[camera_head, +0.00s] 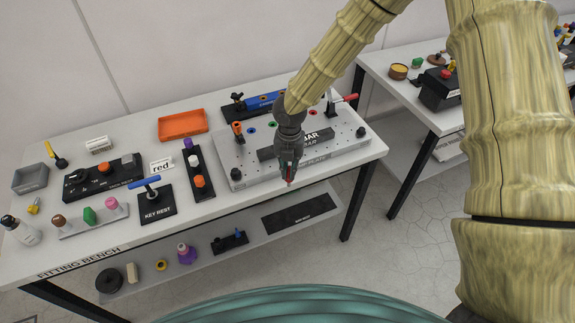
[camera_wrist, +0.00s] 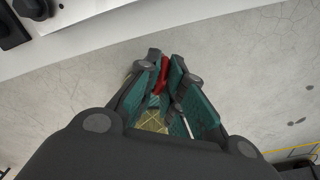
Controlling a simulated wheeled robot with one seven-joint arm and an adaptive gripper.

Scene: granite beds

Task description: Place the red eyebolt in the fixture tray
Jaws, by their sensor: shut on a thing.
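My gripper (camera_head: 289,181) is shut on a slim red piece, which I take to be the red eyebolt (camera_wrist: 163,74). It also shows as a thin red strip between the fingers in the head view (camera_head: 290,172). The fingers hide most of it, and its eye cannot be made out. My gripper points down just off the front edge of the fitting bench, in front of the grey plate. A shallow orange tray (camera_head: 183,125) lies at the back of the bench. No tray label is readable, so I cannot tell whether it is the fixture tray.
The grey plate (camera_head: 240,180) with a black bar and knobs fills the bench's right side. A black strip (camera_head: 204,190) with coloured knobs, a key rest (camera_head: 156,207) and a "red" card (camera_head: 162,165) stand left of it. A lower shelf (camera_head: 210,249) holds small parts.

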